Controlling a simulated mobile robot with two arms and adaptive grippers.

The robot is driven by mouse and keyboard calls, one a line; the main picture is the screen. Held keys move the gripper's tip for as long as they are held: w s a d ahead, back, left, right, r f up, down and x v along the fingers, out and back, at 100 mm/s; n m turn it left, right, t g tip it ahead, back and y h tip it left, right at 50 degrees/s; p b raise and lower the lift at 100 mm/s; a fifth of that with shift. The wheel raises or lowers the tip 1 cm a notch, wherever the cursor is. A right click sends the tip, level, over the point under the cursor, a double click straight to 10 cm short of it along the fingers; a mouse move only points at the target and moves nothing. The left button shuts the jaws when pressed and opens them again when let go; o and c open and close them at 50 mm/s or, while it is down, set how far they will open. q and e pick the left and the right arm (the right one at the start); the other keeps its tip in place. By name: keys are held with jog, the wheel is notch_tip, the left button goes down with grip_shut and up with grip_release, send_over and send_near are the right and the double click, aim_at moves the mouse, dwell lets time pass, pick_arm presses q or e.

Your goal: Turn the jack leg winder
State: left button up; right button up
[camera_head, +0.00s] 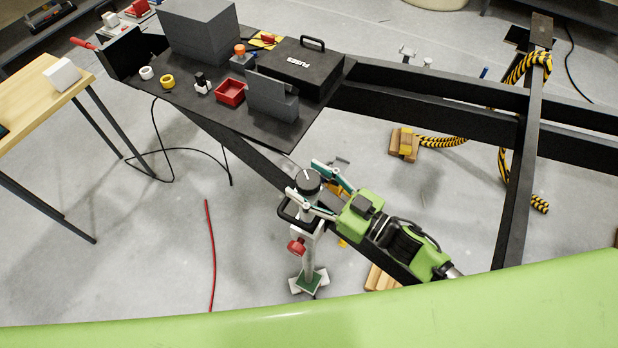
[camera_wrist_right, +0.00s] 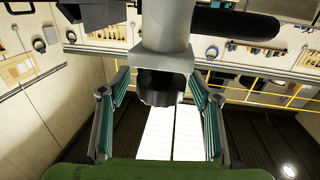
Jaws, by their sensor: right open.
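The jack leg (camera_head: 309,252) stands upright beside the black chassis beam. It has a pale post, a red side knob (camera_head: 297,246) and a green foot plate (camera_head: 309,281). On its top is the winder, a round black knob with a white line (camera_head: 307,181). My right gripper (camera_head: 304,178) comes in from the lower right, open, with one finger on each side of the winder. In the right wrist view the dark ribbed winder (camera_wrist_right: 163,90) sits between the two spread fingers, with visible gaps on both sides. My left gripper is not in view.
A black platform (camera_head: 255,128) behind the leg carries a black FUSES case (camera_head: 306,68), a red tray (camera_head: 230,92) and grey boxes. A black loop handle (camera_head: 290,214) sits close beside the winder. A wooden table (camera_head: 40,95) stands at left; a red rod (camera_head: 210,255) lies on the floor.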

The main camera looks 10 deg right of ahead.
jog(key=c, duration=1.2)
jog(key=shift+o, duration=0.2)
jog(key=shift+n+g, duration=0.3)
jog(key=shift+w+d+n+g+y+b, duration=0.15)
jog(key=shift+n+g+y+b, duration=0.35)
jog(key=shift+n+g+y, duration=0.4)
jog(key=shift+f+n+g+y+b, duration=0.15)
jog(key=shift+n+g+y+b, duration=0.5)
jog(key=shift+g, duration=0.35)
jog(key=n+g+y+b, duration=0.1)
jog(key=n+g+b, duration=0.1)
jog(key=g, duration=0.1)
jog(key=n+g+y+b, duration=0.1)
jog(key=n+g+b, duration=0.1)
jog(key=g+b, duration=0.1)
jog(key=shift+g, duration=0.3)
jog(key=shift+r+n+g+b, duration=0.2)
jog(key=shift+n+g+b, duration=0.65)
jog(key=shift+g+b, duration=0.2)
